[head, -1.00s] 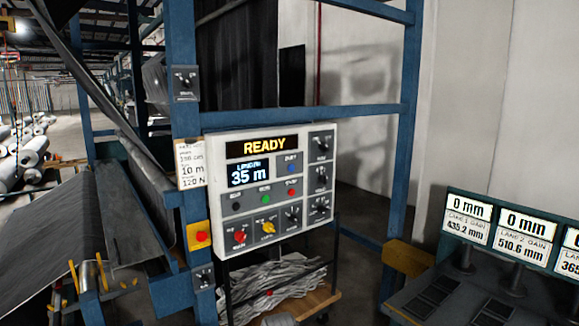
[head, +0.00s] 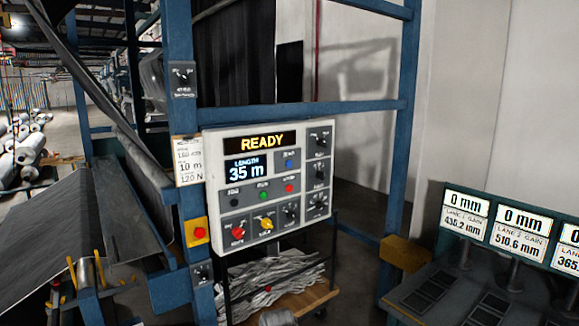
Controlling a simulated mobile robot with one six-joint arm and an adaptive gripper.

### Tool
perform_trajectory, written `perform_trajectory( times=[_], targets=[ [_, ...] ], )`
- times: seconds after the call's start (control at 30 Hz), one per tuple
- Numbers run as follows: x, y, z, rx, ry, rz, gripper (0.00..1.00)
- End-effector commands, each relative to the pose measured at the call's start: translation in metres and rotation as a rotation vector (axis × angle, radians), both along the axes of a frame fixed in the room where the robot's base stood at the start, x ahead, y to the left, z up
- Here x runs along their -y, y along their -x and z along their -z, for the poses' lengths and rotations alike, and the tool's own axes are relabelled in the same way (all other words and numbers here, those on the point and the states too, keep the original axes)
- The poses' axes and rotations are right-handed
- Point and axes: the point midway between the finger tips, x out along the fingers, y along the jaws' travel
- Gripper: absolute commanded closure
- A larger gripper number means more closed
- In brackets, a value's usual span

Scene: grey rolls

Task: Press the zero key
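A white control panel (head: 262,182) is fixed to the blue frame in the middle of the head view. Its upper display (head: 263,143) reads READY and its length display (head: 246,171) reads 35 m. A blue button (head: 290,164) sits right of the length display. Below are a black button (head: 234,202), a green button (head: 264,196) and a red button (head: 289,188). Their small labels are too blurred to read surely, so I cannot tell which is the zero key. My gripper is not in view.
Red (head: 238,232) and yellow (head: 266,225) knobs and several dark knobs share the panel. A red button on a yellow box (head: 197,233) is beside it. A dark console (head: 470,280) with 0 mm displays stands at the right. Below the panel is a cart (head: 300,300) of crumpled material.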

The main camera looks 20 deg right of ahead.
Motion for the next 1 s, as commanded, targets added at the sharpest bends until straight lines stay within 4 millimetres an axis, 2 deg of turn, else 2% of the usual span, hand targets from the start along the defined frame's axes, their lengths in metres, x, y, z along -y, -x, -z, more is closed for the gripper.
perform_trajectory(
  times=[0.03,0.13,0.17,1.0],
  targets=[
    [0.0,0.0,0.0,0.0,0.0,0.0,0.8],
    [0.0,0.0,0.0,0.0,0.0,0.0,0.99],
    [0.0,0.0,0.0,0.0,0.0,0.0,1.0],
    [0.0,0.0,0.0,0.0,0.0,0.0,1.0]
  ],
)
